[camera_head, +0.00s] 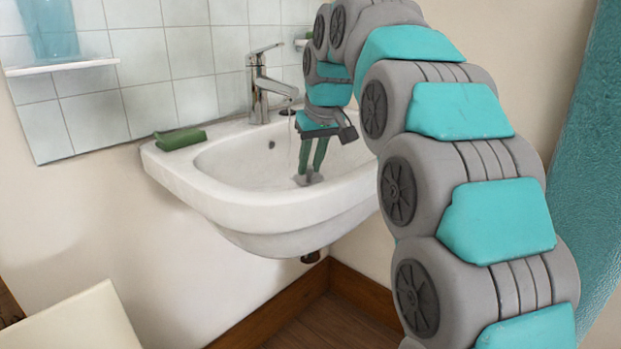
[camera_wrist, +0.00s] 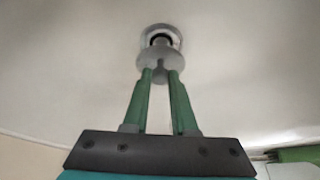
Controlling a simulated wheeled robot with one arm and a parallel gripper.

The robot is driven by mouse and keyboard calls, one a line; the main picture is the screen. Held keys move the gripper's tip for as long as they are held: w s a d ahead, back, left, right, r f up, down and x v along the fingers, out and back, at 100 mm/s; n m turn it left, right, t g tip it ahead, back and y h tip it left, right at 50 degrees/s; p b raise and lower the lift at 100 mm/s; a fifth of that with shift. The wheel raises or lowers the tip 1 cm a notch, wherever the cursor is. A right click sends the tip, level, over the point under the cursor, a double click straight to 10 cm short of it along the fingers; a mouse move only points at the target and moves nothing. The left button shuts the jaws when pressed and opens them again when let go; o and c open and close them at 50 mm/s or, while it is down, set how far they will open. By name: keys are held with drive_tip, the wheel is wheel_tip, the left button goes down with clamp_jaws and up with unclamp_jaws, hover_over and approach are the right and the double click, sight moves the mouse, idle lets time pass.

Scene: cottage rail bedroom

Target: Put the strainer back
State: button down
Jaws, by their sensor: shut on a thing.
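The strainer (camera_wrist: 153,58) is a small grey disc with a short knob. My gripper (camera_wrist: 160,76) is shut on the knob, with its green fingertips on either side. In the wrist view the disc lies just in front of the drain (camera_wrist: 175,36), a bright ring with a dark hole, and overlaps its lower edge. I cannot tell whether they touch. In the head view my gripper (camera_head: 309,178) points down into the white sink (camera_head: 215,200), and the strainer (camera_head: 300,181) shows small at its fingertips, low over the basin floor. The drain is hidden there.
A chrome faucet (camera_head: 260,85) stands at the basin's back, close to my wrist. The basin's left side is clear.

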sight(310, 181)
drive_tip(key=shift+f, duration=1.7)
drive_tip(key=shift+f, duration=0.1)
drive_tip(key=c, duration=0.7)
unclamp_jaws()
drive_tip(key=v, duration=1.2)
drive_tip(key=shift+p, duration=0.3)
